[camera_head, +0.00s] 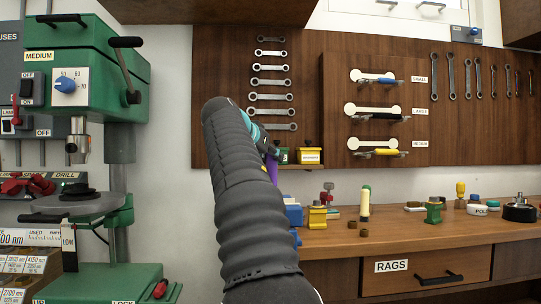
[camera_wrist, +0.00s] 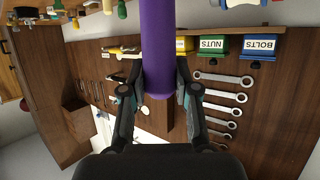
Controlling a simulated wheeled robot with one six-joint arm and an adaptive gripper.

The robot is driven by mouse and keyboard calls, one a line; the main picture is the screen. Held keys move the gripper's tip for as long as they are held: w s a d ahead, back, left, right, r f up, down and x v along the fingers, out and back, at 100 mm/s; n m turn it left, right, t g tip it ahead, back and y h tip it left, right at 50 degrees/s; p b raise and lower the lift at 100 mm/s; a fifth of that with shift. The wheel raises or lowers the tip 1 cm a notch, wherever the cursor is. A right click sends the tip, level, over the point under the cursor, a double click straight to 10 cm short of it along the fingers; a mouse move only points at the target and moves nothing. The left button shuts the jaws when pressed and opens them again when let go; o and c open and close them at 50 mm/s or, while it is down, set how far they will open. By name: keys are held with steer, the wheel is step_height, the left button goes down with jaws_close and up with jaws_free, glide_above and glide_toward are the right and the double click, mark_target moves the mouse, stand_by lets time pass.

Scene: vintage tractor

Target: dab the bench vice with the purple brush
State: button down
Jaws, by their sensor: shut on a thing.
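My gripper (camera_head: 266,146) is raised in front of the wooden wall panel, above the workbench, mostly hidden behind my dark arm. In the wrist view my gripper (camera_wrist: 160,82) is shut on the purple brush (camera_wrist: 158,40), with a finger on each side of its thick handle. The handle runs up out of the picture, so the brush's far end is not seen there. A short purple strip of the brush (camera_head: 272,168) shows beside my arm in the head view. I cannot clearly identify the bench vice; a blue object (camera_head: 293,214) on the bench is partly hidden by my arm.
The wooden workbench (camera_head: 400,240) carries small coloured items, a yellow block (camera_head: 317,215) and a black round piece (camera_head: 519,209). Wrenches (camera_head: 270,82) hang on the panel. A green drill press (camera_head: 85,60) stands at left. Small bins (camera_wrist: 213,46) are near the brush.

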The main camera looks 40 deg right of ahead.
mark_target(268, 168)
steer(key=shift+w+a+f, duration=0.1)
steer(key=shift+a+f, duration=0.05)
steer(key=shift+f, duration=0.45)
steer(key=shift+a+f, duration=0.1)
steer(key=shift+f, duration=1.2)
step_height(268, 168, down, 3)
steer(key=shift+r+b, duration=0.15)
steer(key=shift+b, duration=0.85)
steer(key=shift+d, duration=0.15)
steer(key=shift+s+d, duration=0.4)
steer(key=shift+d, duration=0.05)
steer(key=shift+w+a, duration=0.25)
steer(key=shift+a, duration=0.1)
steer(key=shift+r+p, duration=0.75)
steer(key=shift+r, duration=0.15)
steer(key=shift+r+p, duration=0.3)
steer(key=shift+r, duration=0.1)
steer(key=shift+w+a+r, duration=0.15)
steer(key=shift+a+r, duration=0.05)
steer(key=shift+r, duration=2.25)
